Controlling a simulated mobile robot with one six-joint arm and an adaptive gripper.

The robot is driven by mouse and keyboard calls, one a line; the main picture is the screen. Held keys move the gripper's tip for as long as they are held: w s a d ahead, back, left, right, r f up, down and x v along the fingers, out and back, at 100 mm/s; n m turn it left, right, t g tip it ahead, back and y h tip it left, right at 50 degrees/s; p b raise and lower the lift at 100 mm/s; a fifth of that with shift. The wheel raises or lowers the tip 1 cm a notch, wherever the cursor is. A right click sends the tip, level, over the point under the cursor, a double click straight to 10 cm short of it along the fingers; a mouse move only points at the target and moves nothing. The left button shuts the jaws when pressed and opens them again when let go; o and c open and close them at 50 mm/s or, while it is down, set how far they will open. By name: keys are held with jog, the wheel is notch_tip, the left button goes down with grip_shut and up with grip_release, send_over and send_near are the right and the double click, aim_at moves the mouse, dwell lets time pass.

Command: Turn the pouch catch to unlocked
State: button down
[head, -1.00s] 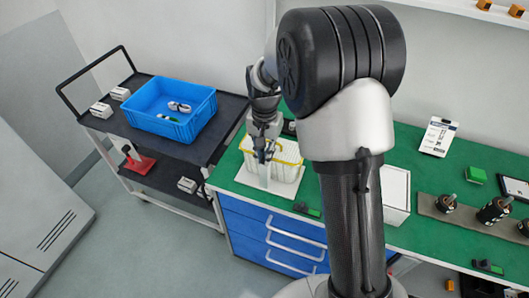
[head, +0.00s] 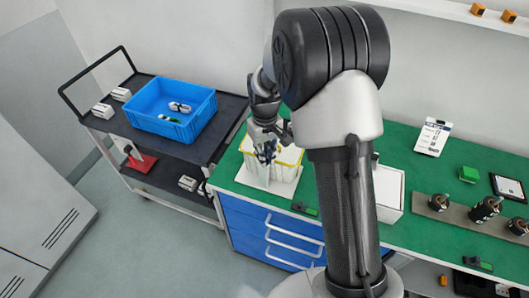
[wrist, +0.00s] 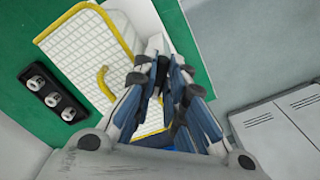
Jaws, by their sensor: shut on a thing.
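The pouch (head: 285,172) is a pale mesh holder with a yellow rim, standing on the green bench at its left end. In the wrist view the pouch (wrist: 85,52) shows its white grid, yellow edging and a curved yellow loop. My gripper (head: 266,158) is at the pouch's front left, pointing down at its upper edge. In the wrist view my gripper's fingers (wrist: 160,62) come together at the pouch's edge, closed on what appears to be the pouch catch. The fingers hide the catch, so its setting cannot be told.
A black block with three round knobs (wrist: 53,93) lies near the pouch. A white box (head: 389,190) stands to the right on the bench. A cart with a blue bin (head: 172,108) is at the left.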

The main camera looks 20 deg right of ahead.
jog(key=n+p, duration=0.1)
jog(key=n, duration=0.3)
jog(key=shift+d+n, duration=0.1)
jog(key=shift+n, duration=0.2)
jog(key=shift+w+n+p, duration=0.1)
jog(key=shift+n+p, duration=0.2)
jog(key=shift+n, duration=1.6)
jog(key=c, duration=1.6)
grip_release()
jog(key=shift+c, duration=0.2)
notch_tip(320, 180, up, 12)
